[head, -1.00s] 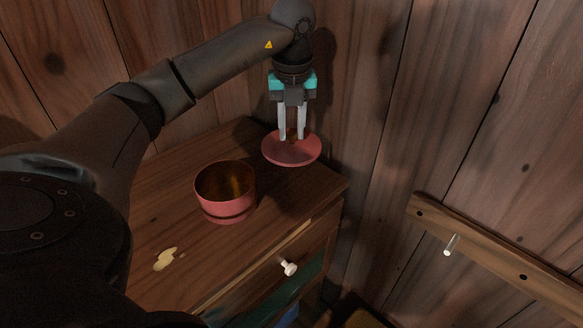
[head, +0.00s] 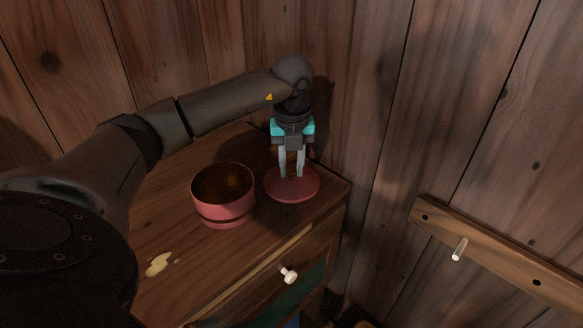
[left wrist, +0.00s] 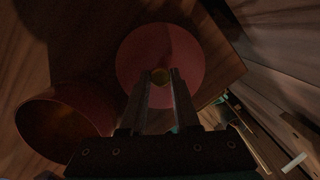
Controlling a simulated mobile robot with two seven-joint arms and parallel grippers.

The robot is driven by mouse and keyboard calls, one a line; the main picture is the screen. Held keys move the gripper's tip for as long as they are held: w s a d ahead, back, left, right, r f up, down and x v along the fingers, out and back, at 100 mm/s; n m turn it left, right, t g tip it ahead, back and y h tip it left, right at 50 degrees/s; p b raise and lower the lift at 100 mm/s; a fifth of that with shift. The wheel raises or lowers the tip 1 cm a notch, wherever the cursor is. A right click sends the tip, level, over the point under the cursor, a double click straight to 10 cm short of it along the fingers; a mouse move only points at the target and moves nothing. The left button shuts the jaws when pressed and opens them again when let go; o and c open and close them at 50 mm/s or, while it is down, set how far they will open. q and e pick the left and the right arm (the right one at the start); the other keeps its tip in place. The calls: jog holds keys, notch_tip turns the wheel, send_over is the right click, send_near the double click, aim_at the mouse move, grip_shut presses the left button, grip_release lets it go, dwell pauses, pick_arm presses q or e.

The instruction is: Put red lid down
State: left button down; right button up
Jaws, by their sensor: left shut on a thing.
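The red lid (head: 293,190) is a flat round disc at the right end of the cabinet top, just right of the red pot. My left gripper (head: 291,175) points down and is shut on the knob in the lid's middle. The lid looks level and on or very close to the wood; I cannot tell if it touches. In the left wrist view the lid (left wrist: 155,50) lies under the fingers (left wrist: 160,80), with the yellowish knob between their tips. The open red pot (head: 224,207) with a golden inside stands beside the lid. My right gripper is not in view.
Plank walls stand close behind and right. A rail with a peg (head: 459,249) is on the right wall.

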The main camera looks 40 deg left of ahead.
aim_at(292, 184)
pick_arm(q)
jog(key=shift+f, duration=0.2)
jog(key=c, duration=0.6)
grip_release()
jog(key=shift+c, duration=0.2)
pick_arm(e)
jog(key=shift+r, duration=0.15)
pick_arm(q)
jog(key=shift+r, duration=0.15)
jog(key=shift+r, duration=0.25)
notch_tip(292, 184, up, 12)
jog(key=s+d+p, duration=0.1)
jog(key=p, duration=0.3)
jog(key=shift+f, duration=0.2)
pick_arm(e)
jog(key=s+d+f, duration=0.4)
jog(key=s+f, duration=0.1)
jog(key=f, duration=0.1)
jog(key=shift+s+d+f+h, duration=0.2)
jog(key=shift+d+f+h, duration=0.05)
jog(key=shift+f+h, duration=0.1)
pick_arm(q)
jog(key=shift+f, duration=0.1)
